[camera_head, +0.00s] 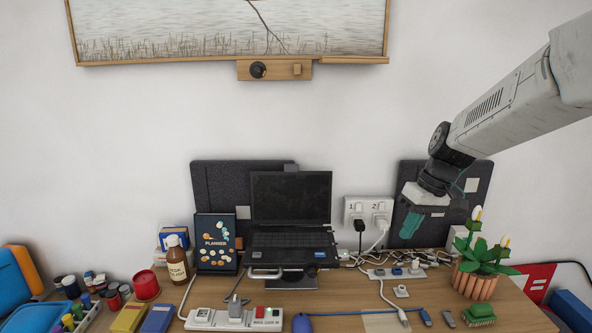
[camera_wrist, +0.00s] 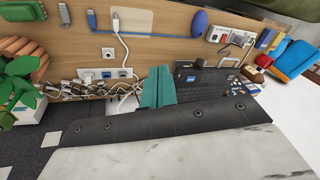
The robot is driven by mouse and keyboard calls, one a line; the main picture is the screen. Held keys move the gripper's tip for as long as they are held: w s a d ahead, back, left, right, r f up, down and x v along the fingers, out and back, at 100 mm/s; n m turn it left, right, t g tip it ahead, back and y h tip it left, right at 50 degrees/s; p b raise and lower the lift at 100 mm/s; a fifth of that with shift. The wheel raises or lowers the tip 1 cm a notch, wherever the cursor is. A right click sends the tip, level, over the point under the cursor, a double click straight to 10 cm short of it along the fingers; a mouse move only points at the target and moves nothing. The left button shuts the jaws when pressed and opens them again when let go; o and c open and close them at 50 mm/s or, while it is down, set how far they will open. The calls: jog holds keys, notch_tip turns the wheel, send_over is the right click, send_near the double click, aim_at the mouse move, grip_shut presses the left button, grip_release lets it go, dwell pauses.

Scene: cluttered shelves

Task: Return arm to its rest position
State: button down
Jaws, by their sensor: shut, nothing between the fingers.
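My arm comes in from the right in the head view. My gripper (camera_head: 415,228) hangs at its end with teal fingers pointing down, in front of a dark grey panel at the right back of the desk. In the wrist view the teal fingers of my gripper (camera_wrist: 158,82) are together with nothing between them. It appears above the desk, to the right of the laptop (camera_head: 290,205). No object is held.
A wooden desk (camera_head: 350,290) carries a power strip (camera_head: 235,318), a plant pot (camera_head: 473,283), a brown bottle (camera_head: 176,262), a planner (camera_head: 216,240) and cables. A wall socket (camera_head: 367,211) is left of my gripper.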

jog(key=s+r+m+h, duration=0.1)
jog(key=s+r+m, duration=0.1)
jog(key=s, duration=1.4)
jog(key=s+r+m+h, duration=0.2)
jog(key=s, duration=1.4)
jog(key=shift+d+m+t, duration=0.3)
jog(key=shift+d+t, duration=0.05)
jog(key=shift+t, duration=0.05)
